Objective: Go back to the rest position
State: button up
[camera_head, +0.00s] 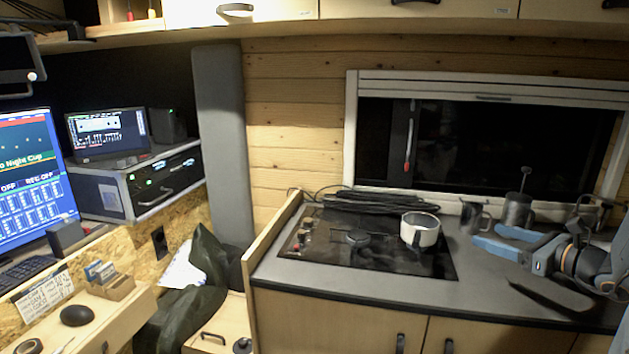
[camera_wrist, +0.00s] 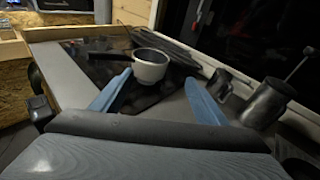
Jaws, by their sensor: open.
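My gripper (camera_head: 506,241) is at the right of the picture, over the right part of the grey worktop (camera_head: 471,259). Its two blue fingers are spread apart with nothing between them. In the wrist view my gripper (camera_wrist: 158,100) also shows its fingers wide apart. A white pot or mug with a dark inside (camera_head: 420,230) stands on the black hob (camera_head: 373,244), to the left of my gripper and apart from it. The white vessel also shows in the wrist view (camera_wrist: 151,72), beyond the fingertips.
A dark mug (camera_head: 474,216) and a dark canister (camera_head: 517,211) stand behind my gripper near the window. A coiled black cable (camera_head: 365,201) lies along the back of the hob. A wooden side panel (camera_head: 272,238) edges the worktop's left.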

jog(key=s+a+f+n+g+y+b, duration=0.1)
jog(key=s+a+f+n+g, duration=0.25)
jog(key=a, duration=0.45)
jog(key=s+a+f+n+g+y+b, duration=0.1)
jog(key=s+a+f+n+g, duration=0.2)
jog(key=a, duration=0.4)
jog(key=s+a+f+n+g+y+b, duration=0.1)
jog(key=a+f+n+g, duration=0.1)
jog(key=a+n+g, duration=0.45)
jog(key=s+a+f+n+h+b, duration=0.2)
jog(key=s+a+f+n+h, duration=0.1)
jog(key=s+n, duration=0.3)
jog(key=s+a+f+n+g+h+b, duration=0.1)
jog(key=s+a+f+n+h+b, duration=0.2)
jog(key=s+n+h, duration=0.3)
jog(key=s+a+f+n, duration=0.1)
jog(key=n, duration=0.4)
jog(key=shift+a, duration=0.1)
